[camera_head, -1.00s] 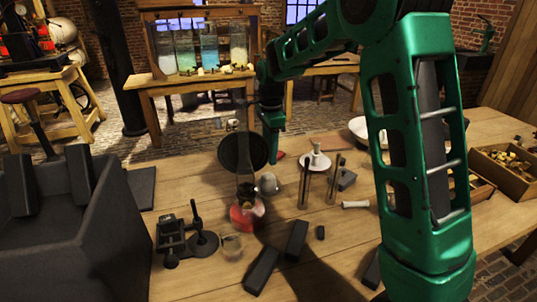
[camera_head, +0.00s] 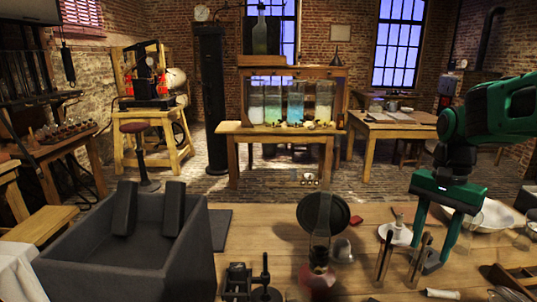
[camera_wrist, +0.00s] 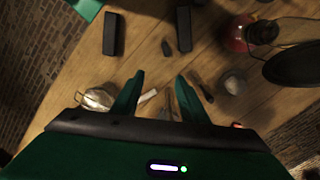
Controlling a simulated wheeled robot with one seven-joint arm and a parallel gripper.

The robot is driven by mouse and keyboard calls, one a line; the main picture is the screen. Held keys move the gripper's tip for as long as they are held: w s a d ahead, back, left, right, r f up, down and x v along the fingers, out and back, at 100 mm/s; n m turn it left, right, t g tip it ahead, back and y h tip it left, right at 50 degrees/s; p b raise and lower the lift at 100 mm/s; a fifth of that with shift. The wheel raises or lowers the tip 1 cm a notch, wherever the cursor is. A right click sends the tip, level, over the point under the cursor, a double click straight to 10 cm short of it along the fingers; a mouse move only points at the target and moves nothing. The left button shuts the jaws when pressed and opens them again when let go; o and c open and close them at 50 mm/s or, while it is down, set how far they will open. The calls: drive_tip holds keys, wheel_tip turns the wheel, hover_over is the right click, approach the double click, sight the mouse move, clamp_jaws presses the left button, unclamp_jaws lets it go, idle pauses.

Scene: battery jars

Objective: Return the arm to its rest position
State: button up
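My arm is green and black and shows at the right side of the head view. My gripper (camera_head: 428,248) hangs from it, fingers pointing down, over the right part of the wooden table (camera_head: 255,240). In the wrist view my gripper (camera_wrist: 160,84) has its two green fingers spread apart. Nothing shows held between them, only table and small items beyond. In the head view the fingers overlap upright wooden posts and clear glassware; I cannot tell whether they touch.
A grey open bin (camera_head: 125,265) stands at left. A lamp with red base (camera_head: 318,275) and round dark reflector (camera_head: 323,211) stands mid-table. A white dish (camera_head: 490,216) is at right. Dark blocks (camera_wrist: 113,34) lie on the table. Bare wood shows between bin and lamp.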

drive_tip(key=s+d+f+n, duration=0.2)
drive_tip(key=s, duration=0.7)
drive_tip(key=s+d+f+n+t, duration=0.1)
drive_tip(key=s+d+f+n, duration=0.1)
drive_tip(key=s, duration=0.7)
drive_tip(key=shift+s+d+f, duration=0.2)
drive_tip(key=shift+d+f, duration=0.55)
drive_tip(key=shift+d, duration=0.05)
drive_tip(key=shift+w+f, duration=0.25)
drive_tip(key=shift+w, duration=0.4)
